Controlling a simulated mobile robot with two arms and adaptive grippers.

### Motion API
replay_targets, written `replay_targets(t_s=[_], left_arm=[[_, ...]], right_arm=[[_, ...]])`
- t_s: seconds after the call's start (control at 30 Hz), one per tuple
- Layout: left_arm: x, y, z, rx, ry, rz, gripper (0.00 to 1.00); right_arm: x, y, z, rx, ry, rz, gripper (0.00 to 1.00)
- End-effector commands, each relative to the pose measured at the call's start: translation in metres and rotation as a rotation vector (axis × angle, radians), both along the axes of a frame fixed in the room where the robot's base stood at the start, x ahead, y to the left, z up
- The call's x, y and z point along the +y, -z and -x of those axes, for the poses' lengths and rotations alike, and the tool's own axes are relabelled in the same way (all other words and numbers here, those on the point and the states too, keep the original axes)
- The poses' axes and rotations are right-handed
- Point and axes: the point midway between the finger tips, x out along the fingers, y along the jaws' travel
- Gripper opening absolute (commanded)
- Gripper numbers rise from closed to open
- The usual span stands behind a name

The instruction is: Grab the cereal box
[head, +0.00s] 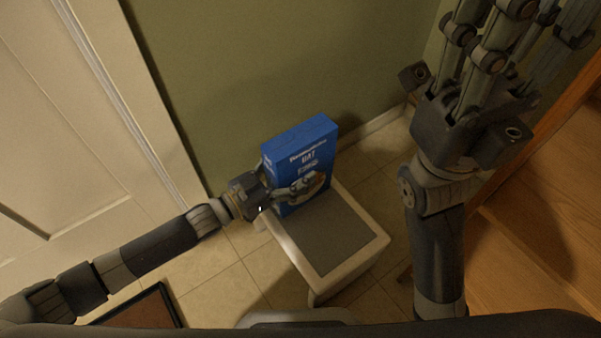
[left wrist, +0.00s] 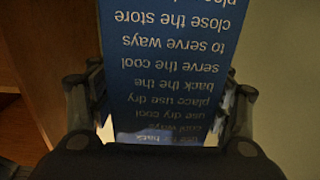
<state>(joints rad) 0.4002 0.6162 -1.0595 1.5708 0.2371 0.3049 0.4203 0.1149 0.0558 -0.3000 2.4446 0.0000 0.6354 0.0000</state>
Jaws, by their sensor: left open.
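The blue cereal box (head: 302,150), with white lettering and a picture on its front, stands upright on a small step stool (head: 331,239) by the green wall. My left gripper (head: 284,184) is at the box's left side, with one finger in front of the box's front face. In the left wrist view, the blue side panel with white text (left wrist: 178,60) lies between the two spread fingers (left wrist: 162,105). The gripper is open around the box; whether a finger touches it is not clear. My right gripper (head: 490,60) is raised at the upper right, away from the box, its fingertips partly cut off.
A pale panelled door (head: 70,130) is at the left. The green wall (head: 230,60) stands behind the box. Wooden furniture (head: 540,235) fills the right. A dark-framed mat (head: 140,310) lies at the lower left. Tiled floor shows around the stool.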

Motion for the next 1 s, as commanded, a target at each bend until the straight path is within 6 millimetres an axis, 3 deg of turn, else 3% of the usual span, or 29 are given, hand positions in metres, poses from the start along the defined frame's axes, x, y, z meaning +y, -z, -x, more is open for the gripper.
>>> replay_targets(t_s=[0.27,0.57,1.0], left_arm=[[-0.0031,-0.0005,-0.0027,0.000,-0.001,-0.001,0.72],[-0.0029,-0.0002,-0.0025,0.000,-0.001,-0.001,0.11],[-0.0032,-0.0087,-0.0027,-0.003,0.000,0.001,0.11]], right_arm=[[0.0003,-0.0018,0.0006,-0.005,0.001,0.000,0.40],[0.0004,-0.0017,0.0006,-0.006,0.001,0.001,0.40],[-0.0002,-0.0064,0.0022,-0.012,-0.001,-0.002,0.40]])
